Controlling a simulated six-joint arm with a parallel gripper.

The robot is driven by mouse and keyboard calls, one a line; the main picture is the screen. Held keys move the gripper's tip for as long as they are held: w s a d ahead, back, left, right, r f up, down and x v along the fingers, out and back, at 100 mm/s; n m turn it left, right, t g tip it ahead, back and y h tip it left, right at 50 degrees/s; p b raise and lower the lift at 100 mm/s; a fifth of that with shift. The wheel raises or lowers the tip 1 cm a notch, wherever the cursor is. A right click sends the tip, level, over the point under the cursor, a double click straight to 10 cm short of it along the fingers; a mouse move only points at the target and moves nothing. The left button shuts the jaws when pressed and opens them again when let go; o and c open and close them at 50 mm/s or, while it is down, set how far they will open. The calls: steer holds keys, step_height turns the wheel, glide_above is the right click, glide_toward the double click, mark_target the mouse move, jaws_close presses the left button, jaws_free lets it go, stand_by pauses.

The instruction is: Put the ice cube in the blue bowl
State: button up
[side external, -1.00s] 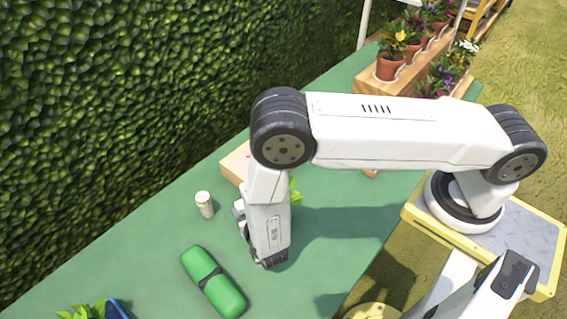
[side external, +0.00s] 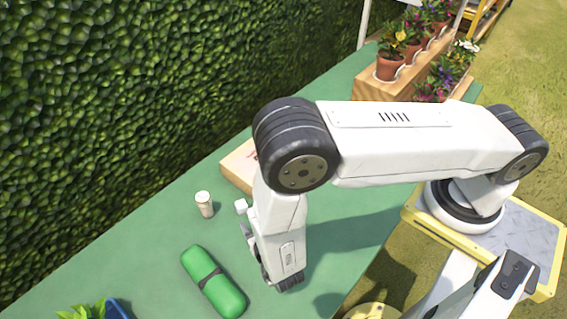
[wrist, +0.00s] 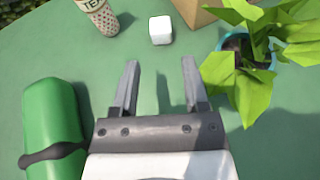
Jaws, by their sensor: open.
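The ice cube is a small white cube (wrist: 161,30) on the green table, ahead of my fingertips in the wrist view. It also shows in the side view (side external: 241,206), beside my wrist. My gripper (wrist: 160,64) is open and empty, its two fingers apart with bare table between them. In the side view its fingers are mostly hidden by my wrist. A blue-rimmed round container (wrist: 272,57) with a leafy plant over it stands right of the cube; I cannot tell whether it is the blue bowl. A blue object (side external: 119,309) is cut off at the side view's lower left.
A patterned cup (wrist: 99,15) stands left of the cube. A green case with a dark band (wrist: 52,125) lies left of my gripper. A wooden box (side external: 238,166) is behind the cube. Potted flowers (side external: 391,66) stand at the back, and a hedge borders the table.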

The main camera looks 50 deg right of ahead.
steer(key=shift+d, duration=0.1)
steer(key=d+r+m+g+h, duration=0.1)
steer(key=d+m, duration=0.1)
steer(key=d+r+m+g+h, duration=0.1)
steer(key=d+r, duration=0.1)
steer(key=d+r+m+g+h, duration=0.1)
steer(key=d+m, duration=0.1)
steer(key=shift+w+d+r+m+g, duration=0.15)
steer(key=shift+w+r+m+g, duration=0.15)
steer(key=shift+w+g, duration=0.1)
steer(key=s+d+r+m+g+y, duration=0.3)
steer(key=d+r+m, duration=0.3)
steer(key=m, duration=0.7)
steer(key=s+d+r+m+g+y, duration=0.3)
steer(key=d+r+m+y, duration=0.2)
steer(key=r+m, duration=0.6)
steer(key=shift+s+d+r+m, duration=0.15)
steer(key=shift+s+d+m, duration=0.1)
steer(key=shift+d+m, duration=0.7)
steer(key=o, duration=0.4)
steer(key=shift+w+a, duration=0.1)
